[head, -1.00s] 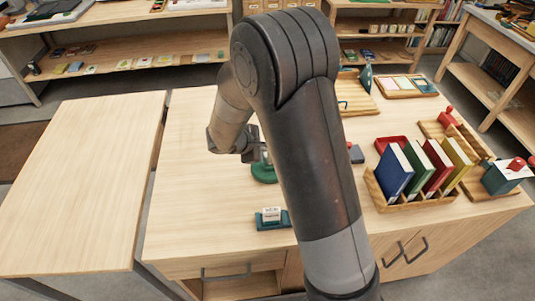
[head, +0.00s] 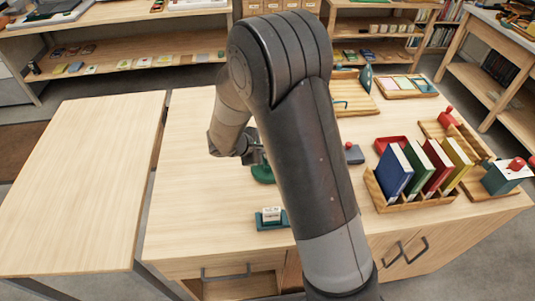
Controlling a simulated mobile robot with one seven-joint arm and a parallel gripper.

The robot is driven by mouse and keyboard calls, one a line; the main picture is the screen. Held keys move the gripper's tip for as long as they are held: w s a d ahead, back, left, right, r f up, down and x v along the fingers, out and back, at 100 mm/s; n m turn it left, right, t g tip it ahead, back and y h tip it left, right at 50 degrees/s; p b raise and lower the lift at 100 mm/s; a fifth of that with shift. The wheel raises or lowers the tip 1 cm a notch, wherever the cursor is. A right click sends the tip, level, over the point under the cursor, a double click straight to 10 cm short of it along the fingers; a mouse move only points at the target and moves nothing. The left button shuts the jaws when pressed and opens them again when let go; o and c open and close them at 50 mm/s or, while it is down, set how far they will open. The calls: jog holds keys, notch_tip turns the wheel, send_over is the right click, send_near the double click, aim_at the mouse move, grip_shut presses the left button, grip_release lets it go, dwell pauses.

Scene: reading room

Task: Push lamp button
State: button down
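A green round base (head: 263,173), perhaps the lamp's, stands on the table behind my arm. Most of what stands on it is hidden by the arm, and I cannot make out a lamp button on it. My gripper (head: 257,153) is just above and beside this base, partly covered by my own arm. Its fingers are too small and hidden to tell open from shut, or whether they touch anything. A small blue-grey block with a red top (head: 353,153) sits to the right of my arm.
A teal holder with a white card block (head: 271,217) stands near the front edge. A wooden rack of books (head: 407,203), a red tray (head: 391,144) and a teal box with a red knob (head: 507,176) fill the right. The table's left part is clear.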

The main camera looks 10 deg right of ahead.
jog(key=shift+f, duration=0.2)
jog(key=shift+r, duration=0.8)
jog(key=shift+r, duration=3)
